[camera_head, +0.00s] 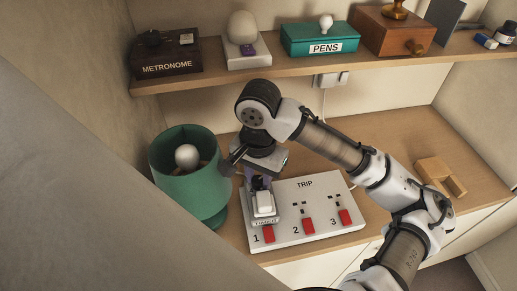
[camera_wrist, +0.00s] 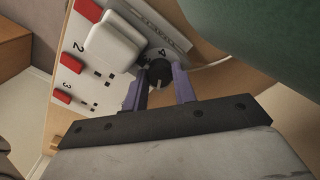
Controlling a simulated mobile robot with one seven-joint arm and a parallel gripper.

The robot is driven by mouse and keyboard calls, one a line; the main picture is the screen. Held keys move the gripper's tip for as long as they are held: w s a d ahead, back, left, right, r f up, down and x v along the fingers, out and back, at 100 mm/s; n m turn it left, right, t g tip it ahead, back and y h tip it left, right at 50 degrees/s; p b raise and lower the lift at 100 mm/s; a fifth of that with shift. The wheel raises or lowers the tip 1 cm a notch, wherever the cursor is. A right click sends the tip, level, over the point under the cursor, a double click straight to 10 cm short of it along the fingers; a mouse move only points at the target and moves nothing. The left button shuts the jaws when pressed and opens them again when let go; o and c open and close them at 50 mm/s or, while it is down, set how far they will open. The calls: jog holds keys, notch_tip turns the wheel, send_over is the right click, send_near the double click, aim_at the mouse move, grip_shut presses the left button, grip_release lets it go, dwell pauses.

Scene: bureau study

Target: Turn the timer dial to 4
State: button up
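The timer is a white plug-in block (camera_head: 264,208) labelled TIMER, seated at position 1 of the white TRIP socket board (camera_head: 318,187). In the wrist view its white body (camera_wrist: 115,42) is close, and its black dial (camera_wrist: 159,74) shows with a 4 printed beside it. A pale mark shows on the dial's near side; its exact setting is unclear. My gripper (camera_head: 262,182) is above the timer, pointing down. In the wrist view its two purple fingers (camera_wrist: 160,80) stand on either side of the dial and appear to close on it. The head view largely hides the dial.
A green lamp (camera_head: 187,190) stands close left of the board and looms in the wrist view (camera_wrist: 245,35). Red switches (camera_head: 308,226) line the board's front. A wooden stand (camera_head: 440,177) is at right. The shelf above (camera_head: 300,67) holds several items.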

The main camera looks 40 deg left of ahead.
jog(key=shift+o, duration=1)
jog(key=shift+r, duration=0.1)
notch_tip(320, 180, up, 14)
jog(key=b, duration=0.1)
jog(key=shift+f, duration=0.2)
